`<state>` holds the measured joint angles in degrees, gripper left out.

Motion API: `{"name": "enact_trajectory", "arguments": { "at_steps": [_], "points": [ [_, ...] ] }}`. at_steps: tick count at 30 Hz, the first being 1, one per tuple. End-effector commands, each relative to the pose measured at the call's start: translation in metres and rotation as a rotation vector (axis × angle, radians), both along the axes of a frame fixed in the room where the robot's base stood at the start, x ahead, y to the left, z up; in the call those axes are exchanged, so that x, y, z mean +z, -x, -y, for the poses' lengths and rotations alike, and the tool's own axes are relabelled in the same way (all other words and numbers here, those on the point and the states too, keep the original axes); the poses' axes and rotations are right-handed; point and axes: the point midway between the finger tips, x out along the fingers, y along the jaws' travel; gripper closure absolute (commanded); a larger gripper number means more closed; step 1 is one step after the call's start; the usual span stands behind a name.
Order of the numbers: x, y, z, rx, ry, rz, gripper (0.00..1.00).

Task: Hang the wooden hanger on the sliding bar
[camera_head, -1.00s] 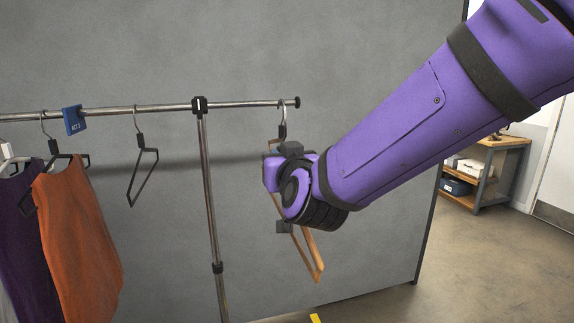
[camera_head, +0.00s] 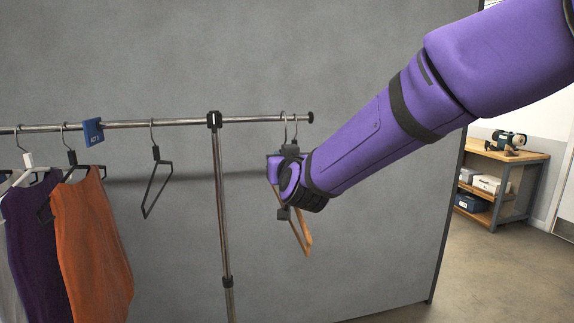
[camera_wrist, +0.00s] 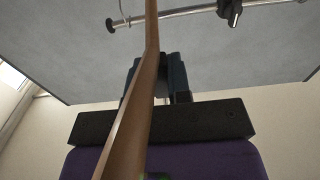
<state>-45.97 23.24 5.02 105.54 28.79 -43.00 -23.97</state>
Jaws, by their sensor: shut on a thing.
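The wooden hanger (camera_head: 305,237) hangs tilted below my gripper (camera_head: 281,183), which is shut on it near the right end of the sliding bar (camera_head: 262,118). In the wrist view, the hanger's wooden arm (camera_wrist: 140,90) runs up past my gripper (camera_wrist: 160,78). Two thin metal hook shapes (camera_head: 284,128) rise to the bar just short of its black end cap (camera_head: 311,118). In the wrist view, a thin curved wire (camera_wrist: 123,10) meets the bar near the cap. I cannot tell whether the wooden hanger's hook is around the bar or beside it.
A black empty hanger (camera_head: 157,183), a blue tag (camera_head: 93,132) and an orange garment (camera_head: 90,245) are on the bar to the left. The upright post (camera_head: 222,210) stands left of my gripper. A grey wall panel (camera_head: 380,270) is behind. A workbench (camera_head: 500,153) stands far right.

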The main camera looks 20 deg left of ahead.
Motion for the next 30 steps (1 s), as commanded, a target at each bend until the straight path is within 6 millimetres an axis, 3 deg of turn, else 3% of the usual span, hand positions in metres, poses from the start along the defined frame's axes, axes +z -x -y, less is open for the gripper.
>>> {"name": "enact_trajectory", "arguments": {
  "at_steps": [30],
  "points": [
    [0.000,-0.097,-0.059,-0.001,-0.002,-0.001,1.00]
  ]
}}
